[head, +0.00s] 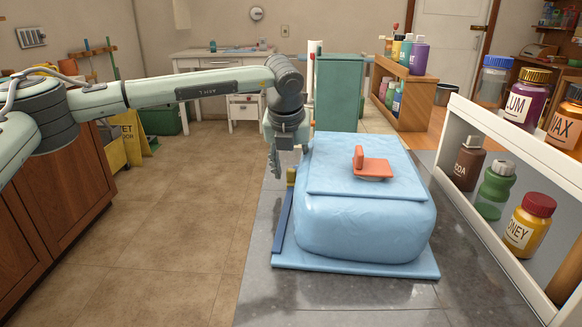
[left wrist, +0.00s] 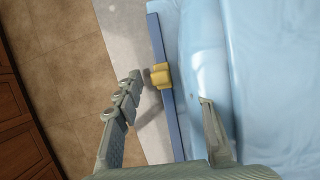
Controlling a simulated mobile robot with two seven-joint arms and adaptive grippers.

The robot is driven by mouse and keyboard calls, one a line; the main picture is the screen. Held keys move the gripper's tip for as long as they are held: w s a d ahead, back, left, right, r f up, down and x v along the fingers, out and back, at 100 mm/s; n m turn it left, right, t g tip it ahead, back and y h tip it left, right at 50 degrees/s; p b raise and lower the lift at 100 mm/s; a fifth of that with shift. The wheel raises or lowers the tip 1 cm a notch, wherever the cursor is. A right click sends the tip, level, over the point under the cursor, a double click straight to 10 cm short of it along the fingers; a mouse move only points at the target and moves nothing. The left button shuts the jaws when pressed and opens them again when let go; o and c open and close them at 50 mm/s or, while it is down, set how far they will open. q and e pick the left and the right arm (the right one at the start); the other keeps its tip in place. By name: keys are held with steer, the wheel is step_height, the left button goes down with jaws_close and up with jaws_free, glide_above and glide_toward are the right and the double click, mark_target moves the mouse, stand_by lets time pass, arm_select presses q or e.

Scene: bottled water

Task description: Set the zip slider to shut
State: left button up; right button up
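A light blue bag-like block (head: 365,215) lies on the grey counter, with a dark blue zip rail (head: 283,222) along its left side. The yellow zip slider (head: 291,176) sits at the far part of the visible rail; the left wrist view also shows it on the rail (left wrist: 160,75). My left gripper (head: 278,165) points down beside the slider. In the left wrist view its fingers (left wrist: 170,88) are spread, one left of the rail and one over the bag's edge, with the slider between and just beyond the tips. Contact cannot be told. My right gripper is out of view.
An orange-red piece (head: 370,166) sits on top of the bag. A white shelf (head: 480,215) with several bottles stands close on the right. Wooden cabinets (head: 60,200) are at the left, with open tiled floor between them and the counter.

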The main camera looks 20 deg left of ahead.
arm_select(q)
jaws_close()
stand_by(0.4)
